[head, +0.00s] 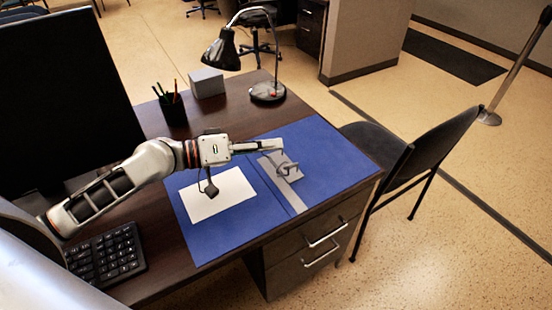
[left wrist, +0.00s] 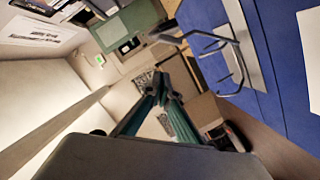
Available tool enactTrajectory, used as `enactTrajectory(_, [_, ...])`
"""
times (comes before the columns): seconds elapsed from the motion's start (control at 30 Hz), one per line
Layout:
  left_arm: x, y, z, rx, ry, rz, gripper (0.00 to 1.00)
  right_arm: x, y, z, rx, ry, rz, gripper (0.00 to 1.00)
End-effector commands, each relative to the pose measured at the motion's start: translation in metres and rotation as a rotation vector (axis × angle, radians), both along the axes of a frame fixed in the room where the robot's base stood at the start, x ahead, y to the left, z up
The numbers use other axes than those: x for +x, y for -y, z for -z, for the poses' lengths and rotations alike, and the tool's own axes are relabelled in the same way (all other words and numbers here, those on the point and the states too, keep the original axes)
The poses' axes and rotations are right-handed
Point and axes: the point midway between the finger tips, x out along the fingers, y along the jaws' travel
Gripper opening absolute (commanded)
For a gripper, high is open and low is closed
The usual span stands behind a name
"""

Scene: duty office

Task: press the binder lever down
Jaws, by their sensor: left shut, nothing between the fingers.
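An open blue binder (head: 318,150) lies on the desk. A grey metal plate (head: 292,198) runs along its spine. The binder's lever and wire rings (head: 287,169) stand up from this plate; I cannot tell clearly which bar is the lever in the head view. In the left wrist view the bent grey bars (left wrist: 222,45) rise above the plate (left wrist: 244,42), to the right of the fingers. My left gripper (head: 279,147) is over the binder near the far end of the plate, close to the bars. Its fingers (left wrist: 165,78) are together and empty. Contact with the bars is not visible.
A white sheet (head: 218,194) lies on the binder's left part. On the desk (head: 147,277) are a keyboard (head: 105,256), pen cup (head: 173,113), grey box (head: 206,83), lamp (head: 267,93) and dark monitor (head: 65,90). A chair (head: 405,155) stands at the right.

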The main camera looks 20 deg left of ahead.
Motion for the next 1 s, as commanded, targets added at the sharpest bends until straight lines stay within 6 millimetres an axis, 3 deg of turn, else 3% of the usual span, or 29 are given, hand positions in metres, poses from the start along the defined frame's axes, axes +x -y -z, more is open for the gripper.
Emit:
enactTrajectory(0.37, [-0.018,0.022,0.026,-0.002,-0.001,-0.001,0.00,-0.002,-0.002,-0.002,0.004,-0.002,0.000,0.00])
enactTrajectory(1.0, [-0.022,0.027,0.026,0.037,0.031,0.001,0.00,0.002,-0.001,-0.011,0.004,0.009,-0.002,0.00])
